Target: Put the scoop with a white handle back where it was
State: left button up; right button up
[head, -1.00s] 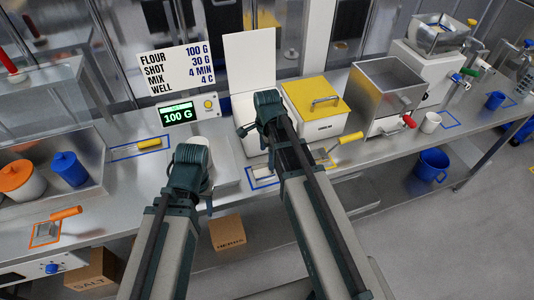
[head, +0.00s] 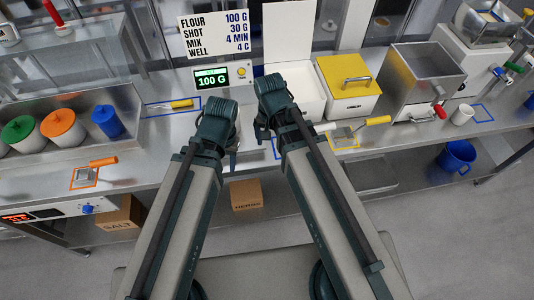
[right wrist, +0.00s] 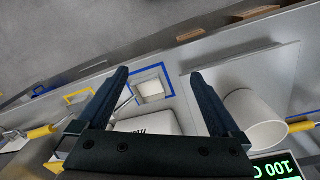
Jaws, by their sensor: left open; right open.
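The scoop (right wrist: 152,88) lies on the counter inside a blue outline (right wrist: 165,70), between my right fingers in the right wrist view. Its thin shaft runs behind one finger. A small piece of what looks like its white handle (head: 324,127) shows beside my right arm in the head view, which hides most of the rest. My right gripper (right wrist: 165,82) is open, empty and above the scoop; it also shows in the head view (head: 262,128). My left gripper (head: 233,148) is open in front of the scale, with nothing seen in it.
A white cup (right wrist: 250,112) stands beside the scale display (head: 225,77). The open flour box (head: 300,90) and yellow-lidded box (head: 347,85) stand behind. A yellow-handled scoop (head: 343,136) lies right, and an orange-handled one (head: 86,177) far left.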

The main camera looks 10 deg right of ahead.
jog(key=s+a+n, duration=0.3)
jog(key=s+n, duration=0.3)
jog(key=n, duration=0.2)
jog(key=shift+a+n, duration=0.3)
notch_tip(320, 180, down, 7)
jog(key=b, duration=0.6)
jog(key=shift+r+b, duration=0.2)
jog(key=shift+b, duration=0.15)
